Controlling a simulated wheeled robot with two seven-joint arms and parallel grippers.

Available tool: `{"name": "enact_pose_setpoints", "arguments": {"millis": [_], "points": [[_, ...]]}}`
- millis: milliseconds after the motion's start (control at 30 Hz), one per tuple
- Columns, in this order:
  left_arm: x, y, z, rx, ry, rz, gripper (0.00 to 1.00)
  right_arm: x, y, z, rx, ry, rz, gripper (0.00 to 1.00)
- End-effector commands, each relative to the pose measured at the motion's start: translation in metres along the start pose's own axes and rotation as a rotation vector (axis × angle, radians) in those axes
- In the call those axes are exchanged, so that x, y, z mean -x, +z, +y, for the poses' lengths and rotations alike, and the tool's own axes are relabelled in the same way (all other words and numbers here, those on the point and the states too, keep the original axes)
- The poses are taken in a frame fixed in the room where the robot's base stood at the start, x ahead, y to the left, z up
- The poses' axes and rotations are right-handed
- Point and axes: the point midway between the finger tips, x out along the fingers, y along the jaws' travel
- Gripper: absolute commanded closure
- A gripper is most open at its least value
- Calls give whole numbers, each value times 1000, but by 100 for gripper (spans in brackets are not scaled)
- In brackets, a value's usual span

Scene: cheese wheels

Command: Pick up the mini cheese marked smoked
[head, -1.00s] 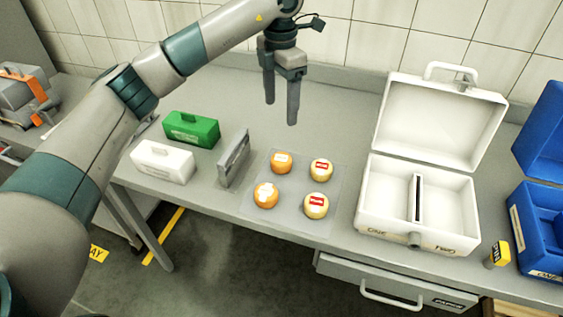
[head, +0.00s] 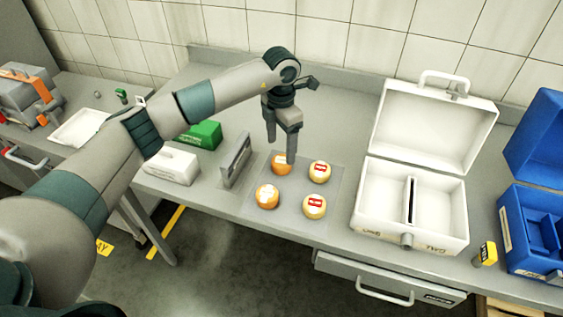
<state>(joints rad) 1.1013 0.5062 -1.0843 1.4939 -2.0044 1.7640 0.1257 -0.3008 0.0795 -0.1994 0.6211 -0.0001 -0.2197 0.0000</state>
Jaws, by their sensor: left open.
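Several mini cheeses sit on a thin clear mat (head: 262,215) on the grey bench. Two are pale yellow with red labels: the back-right cheese (head: 320,174) and the front-right cheese (head: 314,209). The label words are too small to read, so I cannot tell which is marked smoked. My left gripper (head: 281,151) is open and empty, pointing down just above and behind the back-left orange cheese, partly overlapping it in view. My right gripper is not in view.
An open white case (head: 412,226) with a divider stands right of the cheeses. A grey upright holder (head: 236,160), a green box (head: 205,134) and a white box (head: 172,166) stand left.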

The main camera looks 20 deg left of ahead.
Motion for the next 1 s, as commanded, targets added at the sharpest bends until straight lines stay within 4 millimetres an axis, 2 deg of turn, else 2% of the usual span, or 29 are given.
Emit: {"name": "enact_pose_setpoints", "arguments": {"millis": [367, 567, 700, 833, 1000], "points": [[-3, 0, -1, 0, -2, 1, 32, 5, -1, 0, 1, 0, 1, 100], [-19, -1, -4, 0, -4, 3, 32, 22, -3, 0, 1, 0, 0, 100], [-36, -1, -5, 0, -4, 3, 32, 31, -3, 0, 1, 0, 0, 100], [-48, -1, -4, 2, -1, 1, 32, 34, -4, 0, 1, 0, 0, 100], [-52, -1, -4, 0, 0, 0, 32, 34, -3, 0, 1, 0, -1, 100]]}}
